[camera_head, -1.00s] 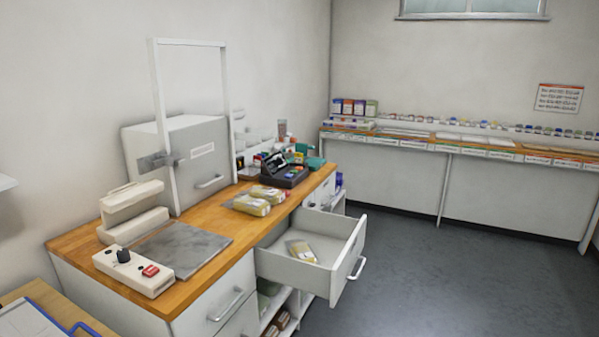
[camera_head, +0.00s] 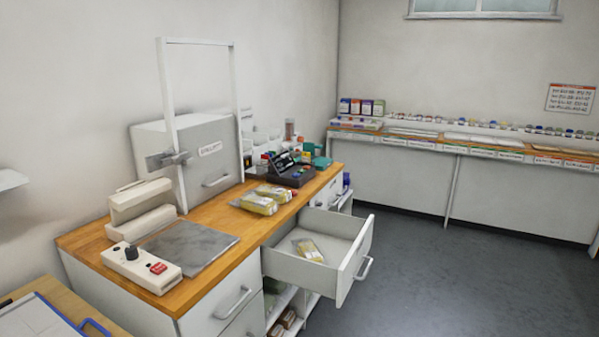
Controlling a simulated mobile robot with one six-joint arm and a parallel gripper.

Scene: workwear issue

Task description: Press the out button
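A cream control box (camera_head: 141,267) with a black knob (camera_head: 131,253) and a red button (camera_head: 158,268) sits at the front left of the wooden counter. I cannot read which button, on either device, is marked out. My gripper is not in view.
A drawer (camera_head: 352,268) stands open from the counter (camera_head: 205,288), with a yellowish packet (camera_head: 308,250) inside. Yellow packets (camera_head: 258,204) and a grey plate (camera_head: 190,246) lie on the counter. A white cabinet (camera_head: 205,150) stands behind. Grey floor (camera_head: 440,280) at right is clear.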

